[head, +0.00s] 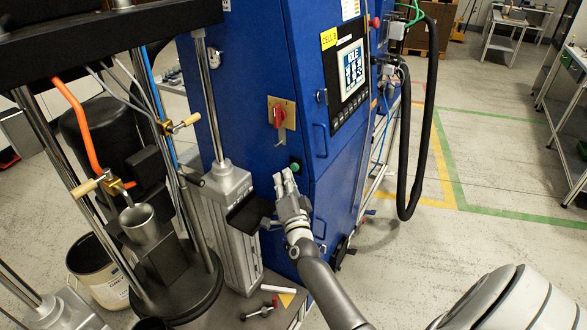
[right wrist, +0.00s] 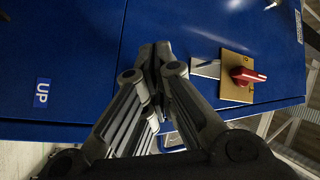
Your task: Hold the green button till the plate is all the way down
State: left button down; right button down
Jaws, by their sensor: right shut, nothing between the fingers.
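The green button (head: 295,165) is on the side of the blue cabinet (head: 250,70), below a red rotary switch. My right gripper (head: 285,174) is shut and empty, its fingertips right by the button in the head view. I cannot tell whether they touch it. In the right wrist view the closed fingers (right wrist: 155,48) point at the blue panel, and the button does not show. A round black plate (head: 195,290) is low on the pump at the left, between the metal rods. My left gripper is not in view.
A pail (head: 100,275) stands beside the pump.

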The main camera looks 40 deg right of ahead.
jog(key=shift+d, duration=0.1)
jog(key=shift+w+d, duration=0.2)
jog(key=shift+d, duration=0.1)
jog(key=shift+w+d+b, duration=0.15)
jog(key=shift+d+b, duration=0.15)
jog(key=shift+d, duration=0.15)
dwell(7.2)
